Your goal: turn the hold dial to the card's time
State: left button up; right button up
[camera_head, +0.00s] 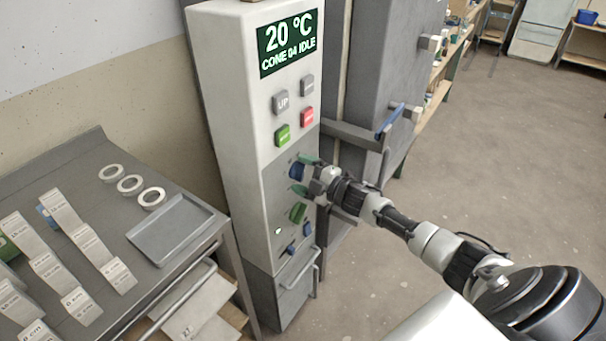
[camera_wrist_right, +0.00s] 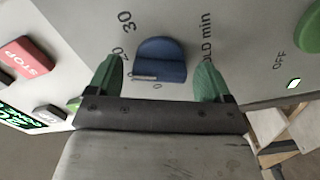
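The blue hold dial (camera_wrist_right: 162,58) sits on the grey control panel, beside printing that reads "LD min", with 30 and other partly hidden numbers around it. A pale line shows on its lower edge; I cannot tell its exact setting. The dial also shows in the head view (camera_head: 297,171). My right gripper (camera_wrist_right: 157,82) is open, its green fingertips on either side of the dial with visible gaps. In the head view the right gripper (camera_head: 304,174) reaches the panel from the right. My left gripper is not in view. I cannot make out a card with a time.
The controller cabinet (camera_head: 228,110) has a display (camera_head: 288,43) reading 20 °C, CONE 04 IDLE, with buttons below. A green knob (camera_head: 297,212) and smaller blue knobs (camera_head: 307,229) sit under the dial. A table at left holds a tray (camera_head: 170,240), white rings (camera_head: 130,185) and labelled blocks.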

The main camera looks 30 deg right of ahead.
jog(key=b+v, duration=0.1)
jog(key=v, duration=0.9)
jog(key=shift+s+d+b, duration=0.15)
jog(key=shift+s+b, duration=0.15)
jog(key=shift+s, duration=0.05)
jog(key=shift+f, duration=0.1)
